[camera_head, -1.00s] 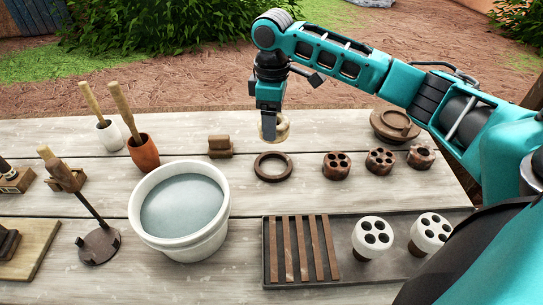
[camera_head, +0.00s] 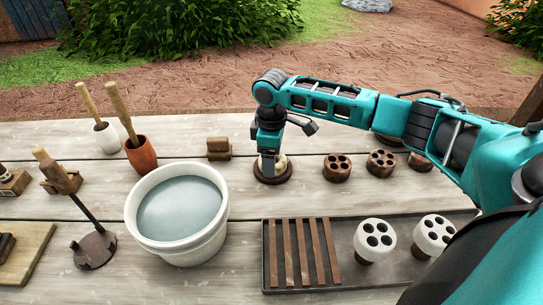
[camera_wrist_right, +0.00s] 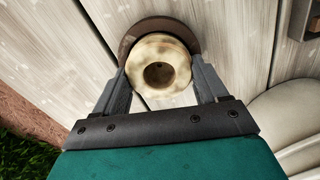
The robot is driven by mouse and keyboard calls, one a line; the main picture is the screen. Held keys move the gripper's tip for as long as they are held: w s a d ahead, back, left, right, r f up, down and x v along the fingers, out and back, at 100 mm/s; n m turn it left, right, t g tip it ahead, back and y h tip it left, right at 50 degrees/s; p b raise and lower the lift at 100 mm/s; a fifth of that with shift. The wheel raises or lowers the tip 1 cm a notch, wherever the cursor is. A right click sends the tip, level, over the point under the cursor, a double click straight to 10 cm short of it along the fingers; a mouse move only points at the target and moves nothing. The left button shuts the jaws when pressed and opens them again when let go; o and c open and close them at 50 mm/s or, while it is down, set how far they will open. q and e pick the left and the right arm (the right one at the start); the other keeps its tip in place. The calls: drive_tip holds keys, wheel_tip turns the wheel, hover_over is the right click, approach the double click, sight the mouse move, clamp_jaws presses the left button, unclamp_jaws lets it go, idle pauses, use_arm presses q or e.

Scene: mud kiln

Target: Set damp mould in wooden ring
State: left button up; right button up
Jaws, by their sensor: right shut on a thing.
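The mould (camera_wrist_right: 160,75) is a pale, mottled round piece with a dark hole in its middle. My right gripper (camera_wrist_right: 158,82) is shut on it, one finger on each side, in the right wrist view. The wooden ring (camera_head: 273,174) is dark brown and lies on the table; it also shows in the right wrist view (camera_wrist_right: 155,25). The mould is at the ring, and in the head view it appears within the ring's outline. My right gripper (camera_head: 269,168) hides much of it, and I cannot tell whether it is fully seated. My left gripper is not in view.
A white bucket of grey water (camera_head: 180,215) stands close to the left of the ring. A small wooden block (camera_head: 219,148) lies behind it. Brown holed pieces (camera_head: 337,168) stand to the right. A dark tray (camera_head: 345,225) with brown strips and white holed pieces lies in front.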

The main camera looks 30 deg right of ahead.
drive_tip(key=o, duration=0.7)
drive_tip(key=shift+f, duration=0.1)
drive_tip(key=o, duration=0.5)
wheel_tip(320, 180, up, 12)
drive_tip(key=p, duration=0.1)
